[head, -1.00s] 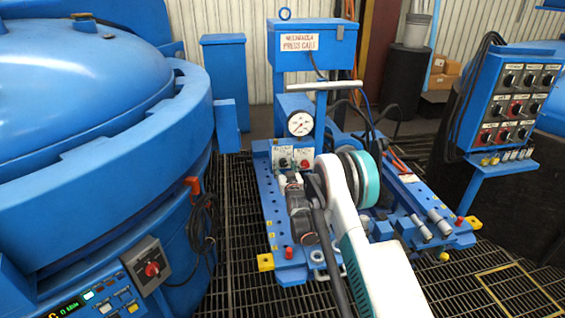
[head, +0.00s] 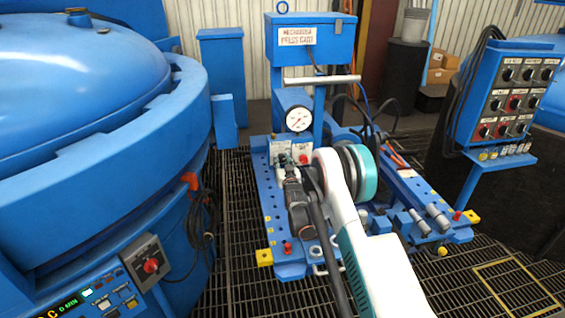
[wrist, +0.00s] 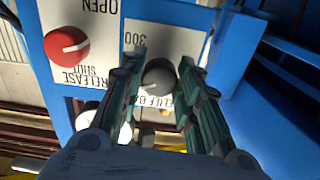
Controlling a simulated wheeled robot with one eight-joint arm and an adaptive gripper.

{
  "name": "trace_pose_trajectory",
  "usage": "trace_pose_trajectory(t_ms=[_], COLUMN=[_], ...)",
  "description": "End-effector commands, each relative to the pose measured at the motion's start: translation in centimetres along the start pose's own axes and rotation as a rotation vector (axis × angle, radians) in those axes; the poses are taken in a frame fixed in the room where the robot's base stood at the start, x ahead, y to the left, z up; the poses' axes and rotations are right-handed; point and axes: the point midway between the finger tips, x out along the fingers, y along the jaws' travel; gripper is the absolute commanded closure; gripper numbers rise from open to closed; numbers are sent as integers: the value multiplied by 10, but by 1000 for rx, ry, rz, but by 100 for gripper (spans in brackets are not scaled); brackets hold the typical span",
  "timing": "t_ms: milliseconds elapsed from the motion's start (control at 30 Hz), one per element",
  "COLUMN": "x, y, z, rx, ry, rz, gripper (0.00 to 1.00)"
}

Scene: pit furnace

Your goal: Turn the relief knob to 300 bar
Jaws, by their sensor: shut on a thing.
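The relief knob (wrist: 158,76) is a dark round knob on a white label plate, between my fingers in the wrist view. The "300" mark (wrist: 139,40) shows on the plate beside it; the rest of the scale is mostly hidden by the fingers. I cannot make out where the knob points. My gripper (wrist: 160,82) is shut on the knob, with a finger on either side. In the head view my gripper (head: 286,166) is at the small panel below the gauge and covers the knob.
The red release knob (wrist: 67,46) sits on the neighbouring plate, close beside the left finger. A white pressure gauge (head: 299,118) stands above the panel on the blue press cart (head: 265,195). A blue frame edge (wrist: 235,52) is close to the right finger.

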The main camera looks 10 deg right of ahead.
Motion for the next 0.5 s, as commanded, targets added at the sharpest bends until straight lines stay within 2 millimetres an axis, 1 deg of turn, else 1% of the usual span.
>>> trace_pose_trajectory(t_ms=[167, 500], x=[0, 0], y=[0, 0], z=[0, 0], rx=[116, 430], ry=[0, 0], rz=[0, 0], gripper=[93, 93])
